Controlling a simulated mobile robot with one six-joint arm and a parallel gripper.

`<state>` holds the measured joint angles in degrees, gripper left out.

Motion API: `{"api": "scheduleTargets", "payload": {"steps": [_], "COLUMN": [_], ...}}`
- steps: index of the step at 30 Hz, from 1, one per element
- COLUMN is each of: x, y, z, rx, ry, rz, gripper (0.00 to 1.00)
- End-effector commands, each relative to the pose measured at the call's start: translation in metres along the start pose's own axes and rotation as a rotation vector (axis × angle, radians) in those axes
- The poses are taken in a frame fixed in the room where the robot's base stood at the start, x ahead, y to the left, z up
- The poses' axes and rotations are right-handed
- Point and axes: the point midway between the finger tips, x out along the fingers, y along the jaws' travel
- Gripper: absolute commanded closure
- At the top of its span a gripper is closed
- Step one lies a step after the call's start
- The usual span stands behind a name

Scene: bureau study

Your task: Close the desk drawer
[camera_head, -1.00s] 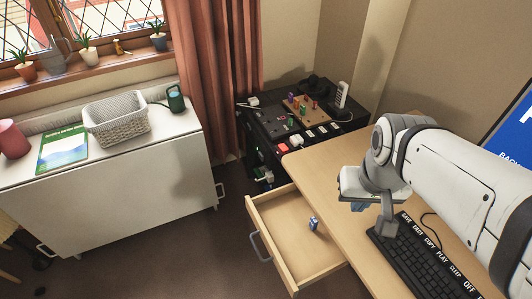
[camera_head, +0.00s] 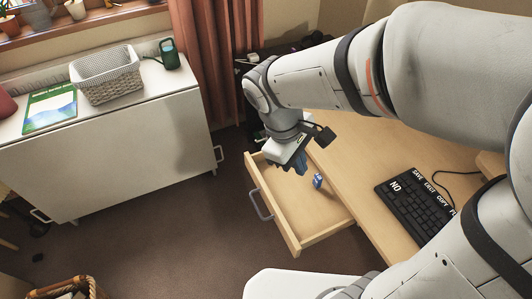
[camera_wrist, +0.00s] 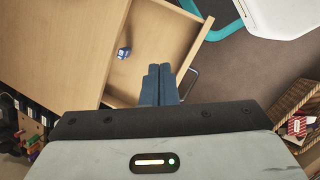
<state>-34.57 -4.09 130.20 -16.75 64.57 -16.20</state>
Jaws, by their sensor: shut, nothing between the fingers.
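The wooden desk drawer (camera_head: 283,208) is pulled out from the desk (camera_head: 355,170), with a grey bar handle (camera_head: 259,206) on its front. A small blue-and-white object (camera_head: 318,181) lies inside it. My gripper (camera_head: 301,166) is above the far end of the drawer, its blue fingers pointing down. In the wrist view, the shut, empty fingers (camera_wrist: 158,84) overlap the open drawer (camera_wrist: 160,35) near its front. The handle (camera_wrist: 189,84) shows just right of them, and the small object (camera_wrist: 123,53) is up and left. I cannot tell whether the fingers touch the drawer.
A black keyboard (camera_head: 420,205) lies on the desk. A wicker basket (camera_head: 72,288) stands on the floor. Floor in front of the drawer is clear.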

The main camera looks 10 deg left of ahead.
Motion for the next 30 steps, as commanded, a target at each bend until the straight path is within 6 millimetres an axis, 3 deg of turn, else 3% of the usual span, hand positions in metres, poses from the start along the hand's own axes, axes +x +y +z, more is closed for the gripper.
{"api": "scheduleTargets", "payload": {"steps": [1,6,15,18,22,26,30], "x": [0.014,0.034,0.066,0.069,0.073,0.084,0.107], "y": [-0.013,-0.048,-0.127,-0.143,-0.152,-0.147,-0.134], "z": [-0.019,-0.068,-0.14,-0.151,-0.156,-0.155,-0.151], "rx": [-0.101,-0.406,-0.868,-0.95,-0.996,-1.0,-0.997], "ry": [-0.033,-0.141,-0.324,-0.36,-0.382,-0.385,-0.387], "rz": [0.026,0.125,0.328,0.373,0.399,0.401,0.399], "gripper": [1.0,1.0,1.0,1.0,1.0,1.0,1.0]}}
